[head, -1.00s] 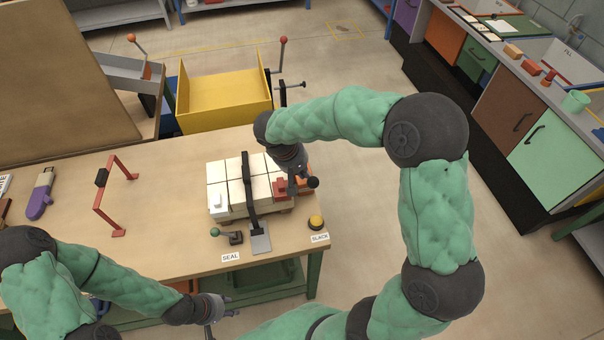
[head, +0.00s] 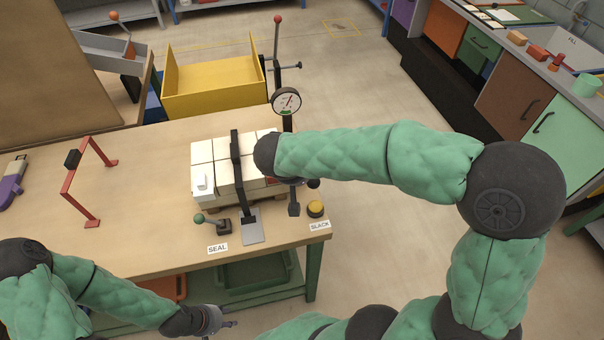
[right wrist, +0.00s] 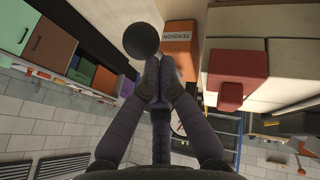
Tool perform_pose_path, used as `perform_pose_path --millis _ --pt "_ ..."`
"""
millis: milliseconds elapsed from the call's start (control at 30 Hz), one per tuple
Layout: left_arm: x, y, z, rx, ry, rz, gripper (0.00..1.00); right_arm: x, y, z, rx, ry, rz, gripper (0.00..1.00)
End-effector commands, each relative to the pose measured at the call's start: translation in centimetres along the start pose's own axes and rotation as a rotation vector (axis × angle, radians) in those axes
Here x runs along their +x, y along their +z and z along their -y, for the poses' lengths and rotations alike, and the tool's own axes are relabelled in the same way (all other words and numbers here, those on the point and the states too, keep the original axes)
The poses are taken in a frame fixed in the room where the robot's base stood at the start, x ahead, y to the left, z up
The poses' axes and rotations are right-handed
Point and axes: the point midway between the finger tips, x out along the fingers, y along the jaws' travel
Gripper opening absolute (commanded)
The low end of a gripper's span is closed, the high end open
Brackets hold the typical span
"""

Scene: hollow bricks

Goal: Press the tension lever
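A black ball knob (right wrist: 141,40) shows in the right wrist view beside an orange block lettered TENSION (right wrist: 178,48). A dark ball at the bench's right edge (head: 313,183) in the head view looks like the same knob. My right gripper (right wrist: 156,72) has its fingers together, tips just short of or against the knob; I cannot tell whether they touch. In the head view my right arm mostly hides this gripper. My left gripper (head: 230,324) hangs low in front of the bench, away from the lever; its finger opening is unclear.
White bricks (head: 203,152) stand stacked under a black upright band (head: 237,165). A green-knobbed lever (head: 199,218) is near the SEAL label (head: 217,249), a yellow button (head: 316,208) near SLACK (head: 320,225). A dial gauge (head: 286,101) stands behind.

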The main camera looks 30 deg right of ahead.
Motion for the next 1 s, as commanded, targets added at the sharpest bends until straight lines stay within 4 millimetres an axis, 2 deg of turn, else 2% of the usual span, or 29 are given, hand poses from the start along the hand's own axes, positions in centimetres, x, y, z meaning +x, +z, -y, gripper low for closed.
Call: perform_pose_path --millis 200,767,1000 --pt "0.7 0.0 0.2 0.000 0.000 0.000 0.40 0.5 0.6 0.3 -0.002 0.001 0.006 0.00" --pt "0.8 0.0 0.3 0.000 0.000 0.000 0.40 0.7 0.8 0.5 -0.004 0.000 0.012 0.00" --pt "-0.2 0.0 -0.1 0.000 0.000 0.000 0.40 -0.6 -0.6 -0.4 -0.001 0.000 0.008 0.00"
